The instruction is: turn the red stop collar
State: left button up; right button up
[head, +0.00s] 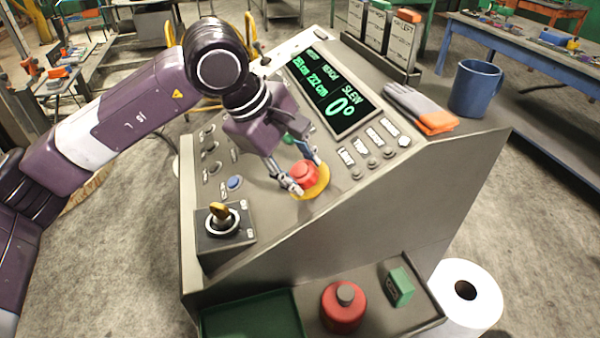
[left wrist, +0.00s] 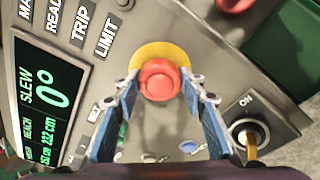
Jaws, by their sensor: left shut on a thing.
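The red stop collar (head: 304,174) sits on a yellow round plate (head: 319,186) on the sloped face of the grey control console. In the left wrist view the red collar (left wrist: 160,79) is in the middle, with the yellow plate (left wrist: 154,50) showing behind it. My left gripper (head: 303,178) is at the collar, one finger on each side. In the left wrist view its blue-padded fingertips (left wrist: 162,82) are closed against the collar's two sides. My right gripper is in neither view.
A key switch (head: 219,217) stands on the console's lower left, and a lit display (head: 325,90) is above the collar. Grey and orange gloves (head: 420,108) and a blue mug (head: 475,88) rest on the top right. A red canister (head: 343,306) stands on the lower shelf.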

pick_arm(q)
jog(key=shift+f, duration=0.15)
jog(key=o, duration=1.2)
jog(key=shift+d, duration=0.1)
jog(key=shift+c, duration=0.2)
jog(key=v, duration=1.2)
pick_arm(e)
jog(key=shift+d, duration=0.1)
